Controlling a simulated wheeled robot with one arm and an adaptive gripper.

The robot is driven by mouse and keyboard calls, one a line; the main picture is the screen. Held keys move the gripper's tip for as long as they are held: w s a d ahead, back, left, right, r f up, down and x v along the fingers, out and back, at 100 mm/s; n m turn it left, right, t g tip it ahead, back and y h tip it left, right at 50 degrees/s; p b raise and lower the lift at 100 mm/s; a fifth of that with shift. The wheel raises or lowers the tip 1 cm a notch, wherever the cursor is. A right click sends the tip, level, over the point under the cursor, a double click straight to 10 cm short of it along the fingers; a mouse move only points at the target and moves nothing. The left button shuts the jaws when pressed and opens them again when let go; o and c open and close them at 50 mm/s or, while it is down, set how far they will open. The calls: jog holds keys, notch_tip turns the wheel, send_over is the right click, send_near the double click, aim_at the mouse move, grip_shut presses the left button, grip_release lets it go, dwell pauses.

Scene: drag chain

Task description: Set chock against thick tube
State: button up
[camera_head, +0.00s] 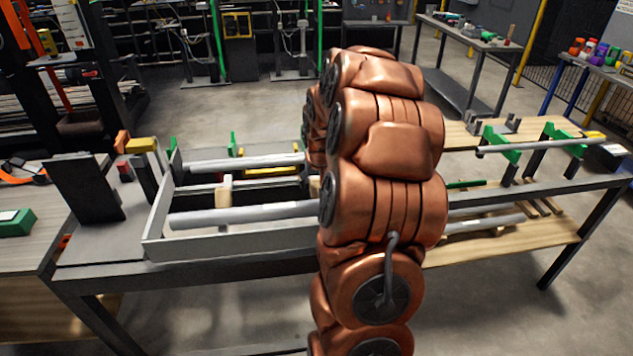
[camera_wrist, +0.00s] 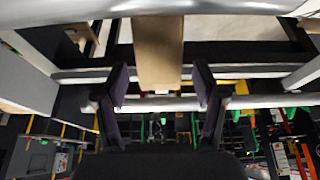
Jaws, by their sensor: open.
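A thick grey tube (camera_head: 245,213) lies across the grey metal frame in the head view. It fills the top edge of the wrist view (camera_wrist: 150,8). A pale wooden chock (camera_wrist: 158,50) is between the fingers of my gripper (camera_wrist: 162,88), which is open, with a gap to each finger. The chock's upper end meets the tube's edge in the wrist view; I cannot tell whether they touch. My arm hides my gripper in the head view.
A thinner tube (camera_head: 245,161) lies across the back of the frame (camera_head: 230,241). Green brackets (camera_head: 496,143) carry another tube to the right. A wooden lower shelf (camera_head: 500,240) is at right. My copper-coloured arm covers the middle of the head view.

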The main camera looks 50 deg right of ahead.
jog(key=v, duration=1.2)
dwell(0.6)
jog(key=s+a+n+g+y+p, duration=0.15)
jog(key=s+a, duration=0.25)
jog(key=a, duration=0.7)
jog(key=s+a+n+g+y, duration=0.1)
jog(key=s+a+n, duration=0.25)
jog(key=a, duration=0.75)
jog(key=s+a+n+g, duration=0.1)
jog(key=s+a, duration=0.4)
jog(key=s, duration=0.3)
jog(key=s+a+n+g, duration=0.1)
jog(key=s+a+g, duration=0.1)
jog(key=s+a, duration=0.4)
jog(key=s+f+p, duration=0.1)
jog(key=s, duration=0.2)
jog(key=shift+s+a, duration=0.15)
jog(key=shift+a, duration=0.15)
